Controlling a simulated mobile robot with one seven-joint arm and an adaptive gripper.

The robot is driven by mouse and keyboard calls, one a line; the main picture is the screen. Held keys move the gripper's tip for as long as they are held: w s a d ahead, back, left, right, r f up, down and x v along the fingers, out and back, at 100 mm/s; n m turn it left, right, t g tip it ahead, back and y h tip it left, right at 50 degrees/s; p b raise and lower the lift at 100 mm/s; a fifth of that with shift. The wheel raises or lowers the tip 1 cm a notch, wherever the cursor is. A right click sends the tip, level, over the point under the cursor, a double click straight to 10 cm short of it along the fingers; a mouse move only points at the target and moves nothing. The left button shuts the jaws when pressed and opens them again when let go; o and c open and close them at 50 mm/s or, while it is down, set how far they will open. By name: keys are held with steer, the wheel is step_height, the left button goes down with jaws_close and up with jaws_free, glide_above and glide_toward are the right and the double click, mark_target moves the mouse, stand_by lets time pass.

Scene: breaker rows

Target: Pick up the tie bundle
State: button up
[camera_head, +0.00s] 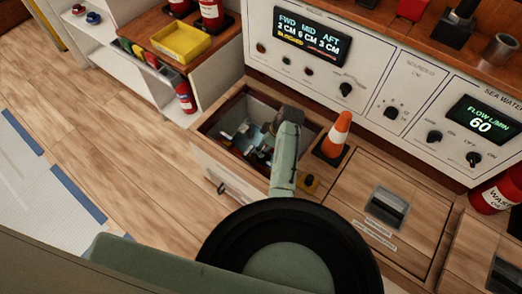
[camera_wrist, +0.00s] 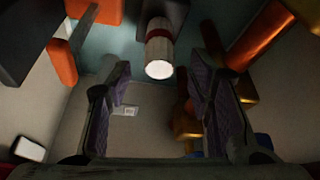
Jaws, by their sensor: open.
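In the wrist view, a pale cylinder with a red band (camera_wrist: 160,48), which looks like the tie bundle, points its bright round end at the camera. It lies beyond the fingertips, roughly midway between them, and is not touched as far as I can see. My gripper (camera_wrist: 163,78) is open, its two purple-padded fingers apart with nothing between them. In the head view, my gripper (camera_head: 258,143) is down inside the open drawer (camera_head: 208,157). My arm and the shadow hide much of the drawer's contents there, and I cannot pick out the bundle.
Orange pieces (camera_wrist: 62,62) lie left of the bundle and a copper-orange cylinder (camera_wrist: 262,38) lies right, near the fingers. A control panel (camera_head: 355,62) rises behind. The floor at left (camera_head: 110,125) is clear.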

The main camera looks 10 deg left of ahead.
steer(key=x, duration=0.6)
steer(key=shift+f, duration=0.2)
steer(key=shift+c, duration=0.2)
jaws_close()
steer(key=shift+r, duration=0.1)
stand_by(0.3)
